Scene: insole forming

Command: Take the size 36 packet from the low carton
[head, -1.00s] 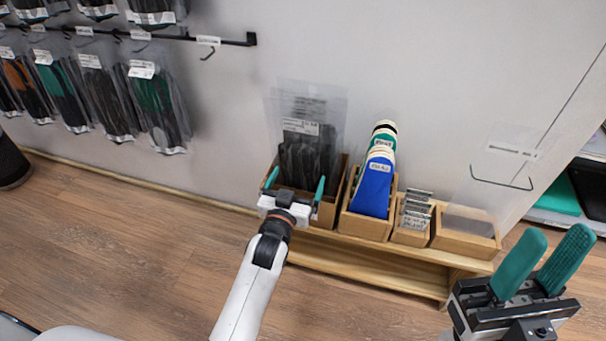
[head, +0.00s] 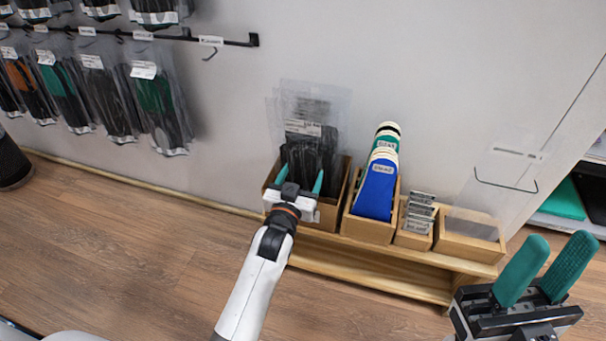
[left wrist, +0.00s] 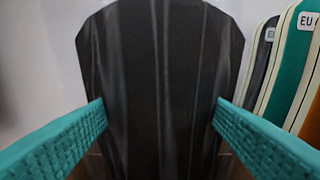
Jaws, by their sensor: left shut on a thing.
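Clear packets of dark insoles (head: 312,130) stand upright in the wooden low carton (head: 327,215) at the left end of the shelf. Their white labels are too small to read, so I cannot tell which is size 36. My left gripper (head: 300,181) is at the carton's front, its teal fingers on either side of the front packet and shut on it. In the left wrist view a dark packet (left wrist: 160,85) fills the space between the fingers (left wrist: 160,115). My right gripper (head: 548,262) is open and empty at the lower right.
Beside the carton stand a box of blue and green insoles (head: 376,190), a small box of cards (head: 417,222) and a tray (head: 468,240). More packets (head: 155,105) hang on a wall rail at the left. Open floor (head: 120,240) lies in front.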

